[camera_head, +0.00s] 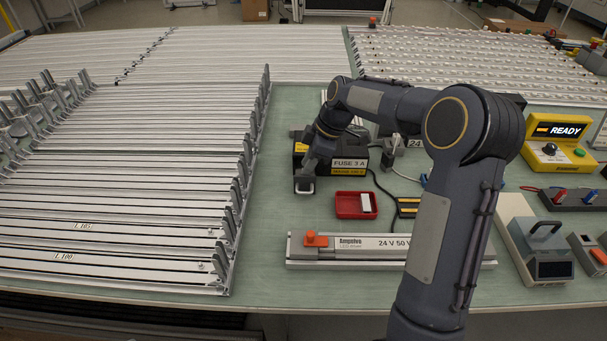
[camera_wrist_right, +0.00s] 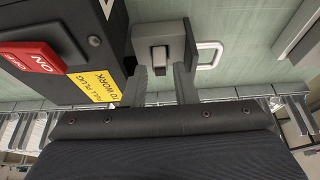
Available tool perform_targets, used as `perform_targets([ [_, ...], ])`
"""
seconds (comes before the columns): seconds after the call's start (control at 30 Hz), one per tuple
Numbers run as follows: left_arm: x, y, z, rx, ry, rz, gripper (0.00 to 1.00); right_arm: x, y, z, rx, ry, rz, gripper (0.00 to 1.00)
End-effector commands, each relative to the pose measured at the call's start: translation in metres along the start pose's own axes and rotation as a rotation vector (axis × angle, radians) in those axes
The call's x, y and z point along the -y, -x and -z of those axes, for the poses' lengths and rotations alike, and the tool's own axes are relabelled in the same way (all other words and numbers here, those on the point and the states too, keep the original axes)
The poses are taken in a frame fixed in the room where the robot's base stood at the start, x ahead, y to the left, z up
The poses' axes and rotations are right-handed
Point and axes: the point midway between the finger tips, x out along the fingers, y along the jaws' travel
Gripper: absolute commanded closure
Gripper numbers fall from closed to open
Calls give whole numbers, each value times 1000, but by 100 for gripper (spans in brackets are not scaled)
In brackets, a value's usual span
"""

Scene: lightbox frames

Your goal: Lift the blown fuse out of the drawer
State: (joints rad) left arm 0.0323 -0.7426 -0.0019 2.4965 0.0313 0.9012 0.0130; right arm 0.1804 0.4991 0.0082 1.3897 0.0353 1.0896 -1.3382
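The dark fuse unit marked "FUSE 3 A" (camera_head: 350,163) stands in the middle of the table. Its small grey drawer (camera_wrist_right: 176,40) sticks out from the dark housing in the right wrist view, with a pale loop handle (camera_wrist_right: 211,54) at its outer end. A small light block, which looks like the fuse (camera_wrist_right: 158,54), shows in the drawer. My right gripper (camera_head: 305,174) is at the drawer, left of the unit. In the wrist view its fingers (camera_wrist_right: 163,76) stand apart, with the block beyond the gap between them; contact cannot be told. My left gripper is out of view.
A red tray (camera_head: 345,211) holding a white piece (camera_head: 366,202) lies in front of the unit. A long light bar (camera_head: 345,243) lies nearer the front edge. Racks of rails (camera_head: 130,185) fill the left. A yellow "READY" tester (camera_head: 555,150) stands right. A red switch (camera_wrist_right: 30,58) sits on the housing.

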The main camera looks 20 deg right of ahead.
Motion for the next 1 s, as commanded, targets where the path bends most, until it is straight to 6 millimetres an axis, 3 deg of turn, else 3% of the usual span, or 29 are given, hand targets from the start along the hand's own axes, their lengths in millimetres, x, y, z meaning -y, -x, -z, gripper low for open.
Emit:
perform_targets([
  [0.33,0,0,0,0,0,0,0,0,-10,0,0,0,0,76],
  [0.53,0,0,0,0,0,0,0,0,-9,0,0,-1,0,100],
  [1.0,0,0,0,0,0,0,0,0,1,4,-1,1,-2,100],
])
